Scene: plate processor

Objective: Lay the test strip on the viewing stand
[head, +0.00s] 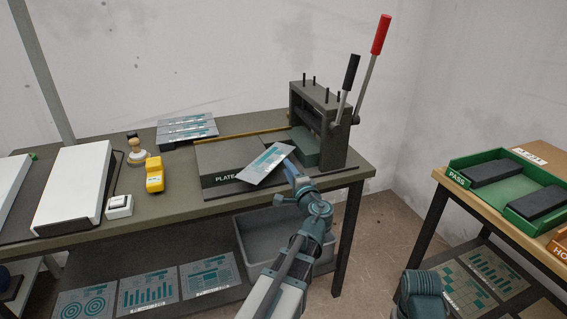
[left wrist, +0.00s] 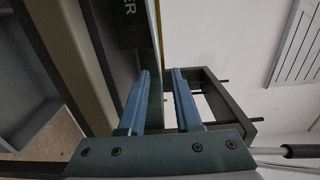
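A grey strip with teal print (head: 266,163), which may be the test strip, lies tilted across the front edge of the plate processor's low bed (head: 222,158). My left gripper (head: 291,172) is beside the strip's right end. In the left wrist view its two blue fingers (left wrist: 160,98) stand apart with nothing visible between them. Whether they touch the strip cannot be told. A large white sloped panel (head: 75,188) stands at the left of the bench; I cannot tell whether it is the viewing stand. My right gripper is not in view.
The processor's press (head: 318,120) has red and black levers. A yellow device (head: 154,175), a white switch box (head: 119,206) and a stamp (head: 137,152) stand on the bench (head: 190,205). A grey bin (head: 270,245) is below. A green PASS tray (head: 475,160) is at right.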

